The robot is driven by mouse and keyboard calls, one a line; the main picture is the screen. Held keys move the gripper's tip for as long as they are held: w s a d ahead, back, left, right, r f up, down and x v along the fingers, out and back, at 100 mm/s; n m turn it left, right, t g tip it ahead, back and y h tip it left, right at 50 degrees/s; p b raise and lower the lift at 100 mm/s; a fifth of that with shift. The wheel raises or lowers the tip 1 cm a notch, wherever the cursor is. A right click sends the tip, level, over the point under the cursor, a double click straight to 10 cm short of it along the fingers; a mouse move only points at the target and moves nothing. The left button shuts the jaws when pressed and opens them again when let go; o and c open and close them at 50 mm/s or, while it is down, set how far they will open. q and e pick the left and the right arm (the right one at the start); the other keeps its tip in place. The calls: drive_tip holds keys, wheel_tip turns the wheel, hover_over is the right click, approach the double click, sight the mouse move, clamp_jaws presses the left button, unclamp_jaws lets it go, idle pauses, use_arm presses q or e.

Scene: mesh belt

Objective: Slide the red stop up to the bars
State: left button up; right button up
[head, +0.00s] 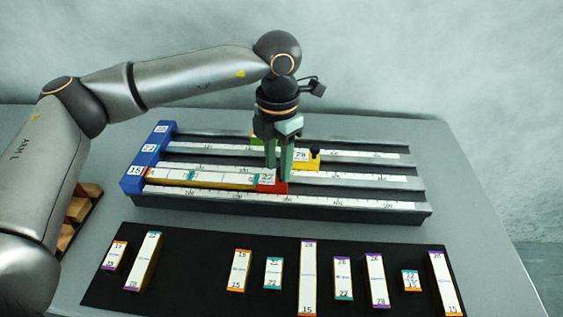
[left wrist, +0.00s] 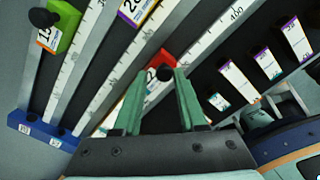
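The red stop (head: 281,187) sits in the front channel group of the slotted rack, right of a row of white-topped bars (head: 205,176). The end of a bar marked 22 lies close to its left side; I cannot tell if they touch. In the left wrist view the red stop (left wrist: 161,58) shows a black knob (left wrist: 165,74) between the green fingertips. My left gripper (head: 278,178) reaches down onto it, its fingers close in on the knob; it also shows in the left wrist view (left wrist: 163,78). My right gripper is not in view.
A blue end block (head: 149,158) closes the rack's left end. A yellow stop (head: 308,165) and a green stop (head: 256,139) sit in channels behind. A brown tray (head: 80,215) is at left.

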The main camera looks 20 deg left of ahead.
sight(279, 169)
use_arm(q)
drive_tip(key=shift+o, duration=1.4)
drive_tip(key=shift+d, duration=0.1)
wheel_tip(279, 169, up, 12)
drive_tip(key=shift+r+p, duration=0.25)
drive_tip(key=shift+p, duration=0.15)
